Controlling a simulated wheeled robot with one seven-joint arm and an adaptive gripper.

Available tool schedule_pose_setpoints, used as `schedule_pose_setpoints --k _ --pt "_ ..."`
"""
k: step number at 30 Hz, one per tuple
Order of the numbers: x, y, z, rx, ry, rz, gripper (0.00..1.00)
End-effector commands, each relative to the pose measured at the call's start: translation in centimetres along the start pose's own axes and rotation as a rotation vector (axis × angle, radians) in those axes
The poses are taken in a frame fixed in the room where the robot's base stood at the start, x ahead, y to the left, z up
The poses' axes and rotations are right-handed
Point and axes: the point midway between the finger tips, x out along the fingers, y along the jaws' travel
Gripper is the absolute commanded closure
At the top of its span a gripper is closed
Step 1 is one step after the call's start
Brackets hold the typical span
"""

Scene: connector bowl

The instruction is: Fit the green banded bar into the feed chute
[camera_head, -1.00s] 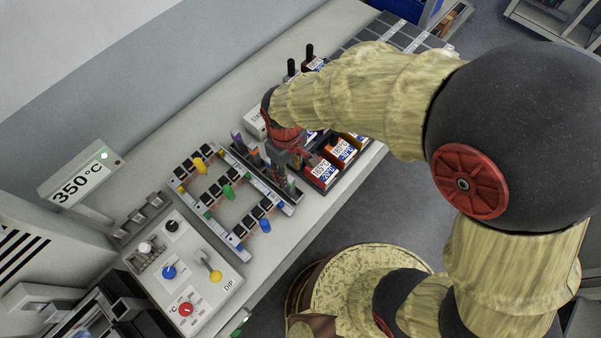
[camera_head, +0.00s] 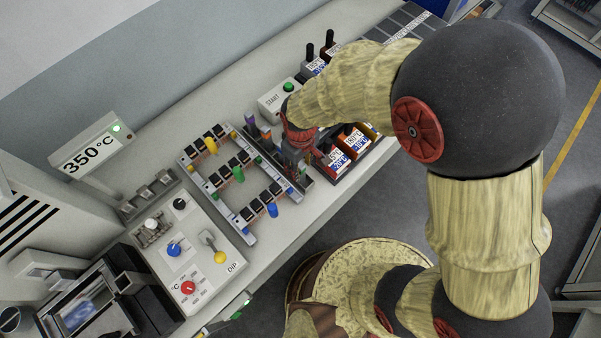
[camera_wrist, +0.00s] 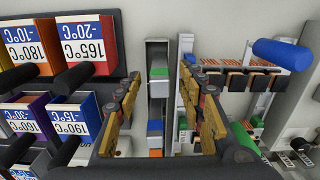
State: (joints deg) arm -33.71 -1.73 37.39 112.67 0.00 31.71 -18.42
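My gripper (camera_wrist: 161,92) is open, pointing down over a narrow grey trough (camera_wrist: 157,100), one finger on each side. Between the fingers I see small green (camera_wrist: 158,73), blue (camera_wrist: 154,126) and orange (camera_wrist: 155,153) faces in or at the trough; nothing is gripped. In the head view my gripper (camera_head: 297,165) is above the narrow rack between the pale frame and the labelled boxes, and partly hides it. A bar with a green handle (camera_head: 239,174) lies across the middle of the frame. I cannot tell for sure which part is the green banded bar or the feed chute.
Temperature-labelled boxes (camera_wrist: 78,68) stand close on one side. The pale frame (camera_head: 215,205), with yellow-handled (camera_head: 211,146) and blue-handled (camera_head: 272,210) bars, is on the other. A control box (camera_head: 187,255), START box (camera_head: 283,97) and 350 °C display (camera_head: 91,156) stand nearby.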

Motion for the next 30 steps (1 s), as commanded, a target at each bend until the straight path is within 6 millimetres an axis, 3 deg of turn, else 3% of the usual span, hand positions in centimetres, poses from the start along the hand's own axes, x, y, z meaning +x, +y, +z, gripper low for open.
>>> schedule_pose_setpoints --k 3,23,30 --pt "-0.09 0.01 -0.02 0.0 0.001 0.0 0.62" --pt "-0.11 0.01 -0.03 0.0 0.001 0.0 0.99" --pt "-0.12 0.01 -0.03 0.0 0.001 0.0 1.0"
